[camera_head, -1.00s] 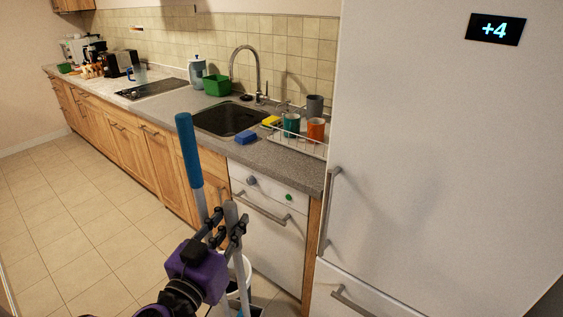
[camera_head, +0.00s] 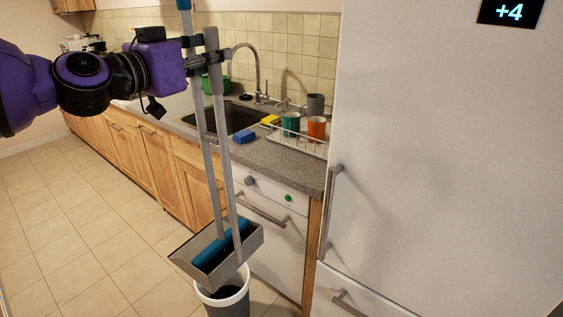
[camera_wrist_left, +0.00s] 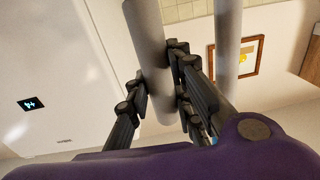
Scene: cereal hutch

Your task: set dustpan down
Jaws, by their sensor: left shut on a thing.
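The grey dustpan (camera_head: 191,266) hangs in the air in front of the cabinets, its pan just above the white bin (camera_head: 241,295) and overlapping its rim in the head view. A blue brush (camera_head: 222,243) rests in the pan; its long pole with a blue grip (camera_head: 184,4) runs up beside the dustpan's pole. My left gripper (camera_head: 205,52) is shut on the upper part of the dustpan's grey pole. In the left wrist view the fingers (camera_wrist_left: 158,95) close around that pole, with a second pole (camera_wrist_left: 228,45) beside it. My right gripper is not in view.
The white fridge (camera_head: 440,160) stands at the right. The counter (camera_head: 280,160) carries a sink, a blue sponge (camera_head: 243,137) and a rack with cups (camera_head: 316,127). Tiled floor (camera_head: 80,240) is free at the left.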

